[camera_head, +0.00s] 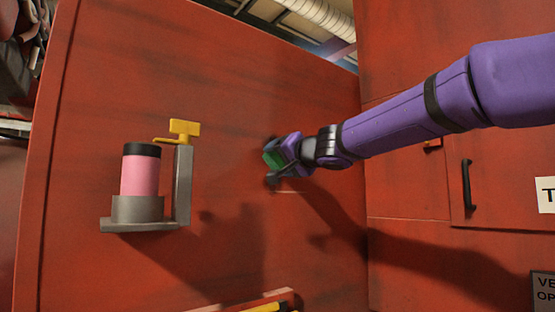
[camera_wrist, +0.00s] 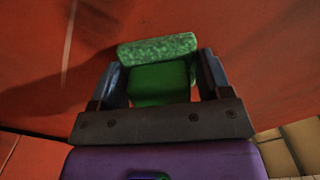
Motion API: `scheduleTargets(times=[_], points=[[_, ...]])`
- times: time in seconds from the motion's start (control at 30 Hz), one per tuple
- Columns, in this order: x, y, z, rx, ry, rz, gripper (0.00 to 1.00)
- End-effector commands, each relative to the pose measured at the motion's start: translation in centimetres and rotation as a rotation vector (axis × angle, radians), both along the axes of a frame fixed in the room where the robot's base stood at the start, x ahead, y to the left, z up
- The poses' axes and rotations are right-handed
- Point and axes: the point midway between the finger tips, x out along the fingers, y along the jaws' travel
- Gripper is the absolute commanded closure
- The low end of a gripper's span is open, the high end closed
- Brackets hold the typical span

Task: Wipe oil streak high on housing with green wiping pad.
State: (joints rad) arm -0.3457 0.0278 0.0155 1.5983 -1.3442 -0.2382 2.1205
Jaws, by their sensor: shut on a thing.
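The green wiping pad (camera_wrist: 158,49) is held between the two fingers of my gripper (camera_wrist: 157,82) in the wrist view. Its speckled face is turned towards the red housing. In the head view the pad (camera_head: 273,158) shows as a small green patch in my gripper (camera_head: 277,165), close to the red housing (camera_head: 300,90). I cannot tell whether the pad touches the housing. Dark smudges and faint streaks show on the housing, and a thin pale line shows on it in the wrist view. I cannot tell which mark is the oil streak.
A grey bracket (camera_head: 183,187) with a pink cylinder (camera_head: 140,177) and a yellow lever (camera_head: 184,128) sticks out left of my gripper. A red cabinet with a black handle (camera_head: 467,186) stands right. A red-and-yellow item (camera_head: 270,303) is at the bottom.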

Motion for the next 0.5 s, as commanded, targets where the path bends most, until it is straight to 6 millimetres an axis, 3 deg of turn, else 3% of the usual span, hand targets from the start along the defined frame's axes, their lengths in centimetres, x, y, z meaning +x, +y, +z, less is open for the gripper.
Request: scheduleTargets(times=[0.5], points=[[2.2,-2.7,0.0,-0.001,0.001,-0.001,0.47]])
